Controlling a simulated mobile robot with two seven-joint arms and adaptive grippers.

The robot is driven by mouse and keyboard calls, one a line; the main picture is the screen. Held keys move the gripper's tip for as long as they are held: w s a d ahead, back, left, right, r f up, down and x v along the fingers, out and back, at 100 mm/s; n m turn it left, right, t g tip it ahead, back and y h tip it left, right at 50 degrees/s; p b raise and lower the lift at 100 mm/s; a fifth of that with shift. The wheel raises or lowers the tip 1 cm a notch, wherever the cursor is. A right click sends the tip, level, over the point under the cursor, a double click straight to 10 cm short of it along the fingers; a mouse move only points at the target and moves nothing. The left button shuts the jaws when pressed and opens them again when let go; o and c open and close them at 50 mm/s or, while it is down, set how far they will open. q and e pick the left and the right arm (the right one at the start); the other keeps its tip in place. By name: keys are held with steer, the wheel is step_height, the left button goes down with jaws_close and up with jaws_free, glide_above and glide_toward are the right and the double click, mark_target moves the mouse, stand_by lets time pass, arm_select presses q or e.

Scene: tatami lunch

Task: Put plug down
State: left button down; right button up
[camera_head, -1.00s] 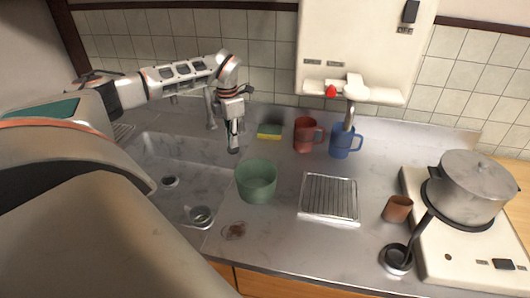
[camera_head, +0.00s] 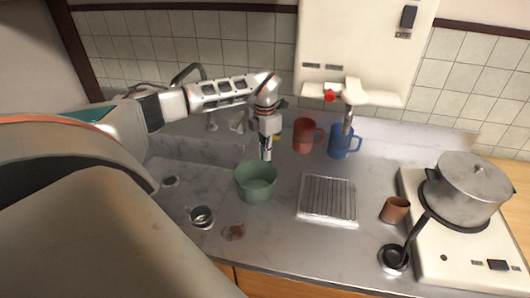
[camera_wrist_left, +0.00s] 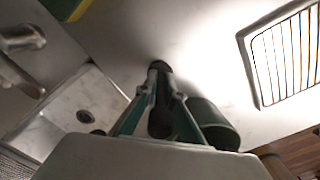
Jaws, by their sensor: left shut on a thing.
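My left gripper (camera_head: 266,152) points down over the counter, just behind the green bowl (camera_head: 257,184). It is shut on the plug, a dark, narrow thing that shows between the fingers in the left wrist view (camera_wrist_left: 159,119). In the head view the fingers mostly hide the plug. I cannot tell whether its lower end touches the counter (camera_head: 285,208). The green bowl also shows right beside the fingers in the left wrist view (camera_wrist_left: 214,124). My right gripper is not in view.
The red mug (camera_head: 303,136) and blue mug (camera_head: 339,143) stand right of the gripper. A wire rack (camera_head: 328,199), a brown cup (camera_head: 395,209) and a pot (camera_head: 468,187) on a stove are further right. The sink (camera_head: 178,200) lies left. Bare counter lies between bowl and rack.

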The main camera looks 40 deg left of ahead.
arm_select(q)
steer(key=shift+f, duration=0.1)
steer(key=c, duration=2.2)
jaws_free()
steer(key=shift+f, duration=0.1)
steer(key=shift+o, duration=0.2)
step_height(320, 180, up, 12)
steer(key=shift+r, duration=0.2)
